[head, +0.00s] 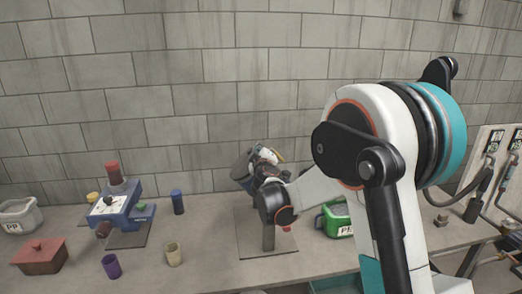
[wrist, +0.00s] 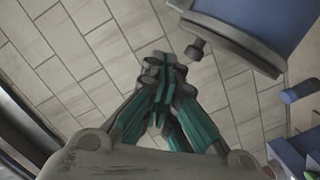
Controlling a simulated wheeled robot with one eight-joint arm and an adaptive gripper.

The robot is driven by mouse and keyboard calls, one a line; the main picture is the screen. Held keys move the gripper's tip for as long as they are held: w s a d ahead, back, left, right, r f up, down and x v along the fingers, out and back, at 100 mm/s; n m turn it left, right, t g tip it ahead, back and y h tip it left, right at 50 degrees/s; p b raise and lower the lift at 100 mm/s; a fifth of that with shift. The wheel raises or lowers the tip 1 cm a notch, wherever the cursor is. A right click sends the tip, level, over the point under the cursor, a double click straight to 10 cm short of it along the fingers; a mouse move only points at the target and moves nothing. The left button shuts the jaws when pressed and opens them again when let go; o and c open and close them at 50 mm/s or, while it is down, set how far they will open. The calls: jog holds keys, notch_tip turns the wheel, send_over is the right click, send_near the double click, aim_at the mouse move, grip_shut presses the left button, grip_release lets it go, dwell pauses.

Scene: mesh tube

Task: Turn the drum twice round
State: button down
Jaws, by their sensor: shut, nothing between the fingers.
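The drum (wrist: 260,22) is a blue cylinder with a grey rim at the top right of the wrist view. A small dark knob (wrist: 195,50) sticks out from its rim. My gripper (wrist: 162,62) is shut and empty, its teal fingers together just left of the knob, with a small gap seen between them. In the head view the drum (head: 241,168) shows as a dark blue piece on a stand (head: 268,236), largely hidden behind my arm and gripper.
A blue machine (head: 122,215) with a red top stands at the left of the bench. Near it are a red-brown box (head: 43,256), a purple cup (head: 111,266), a beige cup (head: 173,254) and a blue cylinder (head: 178,202). A block wall is behind.

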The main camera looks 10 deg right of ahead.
jog(key=w, duration=0.5)
jog(key=w+d+f, duration=0.1)
jog(key=w, duration=0.2)
jog(key=shift+w, duration=0.15)
jog(key=shift+w+d+f+b, duration=0.15)
jog(key=shift+d+f, duration=0.3)
jog(key=shift+d, duration=0.15)
jog(key=shift+w+d+f+b, duration=0.15)
jog(key=shift+d+f, duration=0.3)
jog(key=shift+d, duration=0.15)
jog(key=shift+d+f, duration=0.25)
jog(key=shift+f, duration=0.1)
